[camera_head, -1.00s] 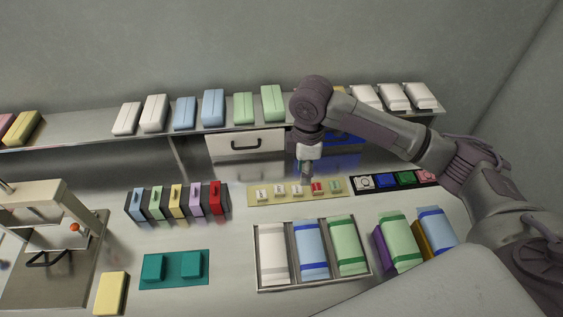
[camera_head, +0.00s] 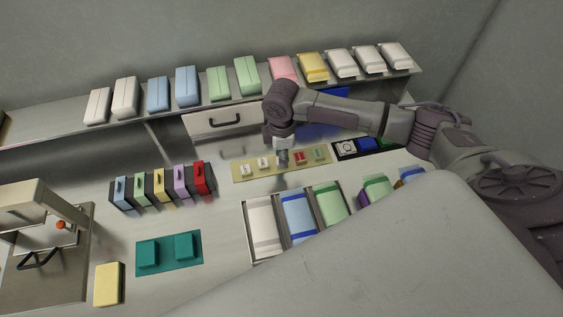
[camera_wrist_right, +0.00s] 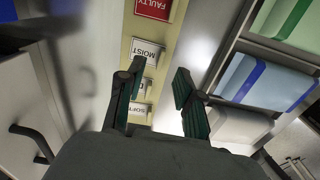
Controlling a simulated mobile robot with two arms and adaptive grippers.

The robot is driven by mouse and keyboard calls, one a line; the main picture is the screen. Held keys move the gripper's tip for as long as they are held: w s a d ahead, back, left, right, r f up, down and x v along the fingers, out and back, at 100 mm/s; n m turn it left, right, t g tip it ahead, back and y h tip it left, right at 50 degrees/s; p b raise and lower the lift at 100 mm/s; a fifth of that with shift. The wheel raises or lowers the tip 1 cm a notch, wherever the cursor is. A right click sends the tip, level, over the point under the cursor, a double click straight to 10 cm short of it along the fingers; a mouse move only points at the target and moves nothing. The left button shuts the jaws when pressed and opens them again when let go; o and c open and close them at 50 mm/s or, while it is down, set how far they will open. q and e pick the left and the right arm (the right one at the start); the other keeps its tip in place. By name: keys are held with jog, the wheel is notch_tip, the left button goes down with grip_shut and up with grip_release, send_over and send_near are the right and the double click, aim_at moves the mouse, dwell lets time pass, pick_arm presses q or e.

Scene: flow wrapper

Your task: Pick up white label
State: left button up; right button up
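White labels with dark print lie in a row on a pale yellow strip (camera_head: 240,178). In the head view, the leftmost white label (camera_head: 246,170) and the one beside it (camera_head: 264,163) show clearly; my right gripper (camera_head: 282,162) is over the strip and partly hides the white label nearest the red one. In the right wrist view, my right gripper (camera_wrist_right: 160,70) is open, its two dark green-padded fingers apart with nothing between them. The white label reading "MOIST" (camera_wrist_right: 147,52) lies just beyond the left fingertip. A lower white label (camera_wrist_right: 138,108) is partly covered by that finger. My left gripper is out of view.
A red "FAULTY" label (camera_wrist_right: 153,9) and a green label (camera_head: 318,153) share the strip. A divided tray of packs (camera_head: 247,232) stands in front. Colored holders (camera_head: 160,184) stand left, a drawer (camera_head: 225,121) behind, and a dark stamp strip (camera_head: 340,152) right.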

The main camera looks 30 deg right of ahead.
jog(key=shift+f+p, duration=0.3)
jog(key=shift+f, duration=1.6)
grip_shut()
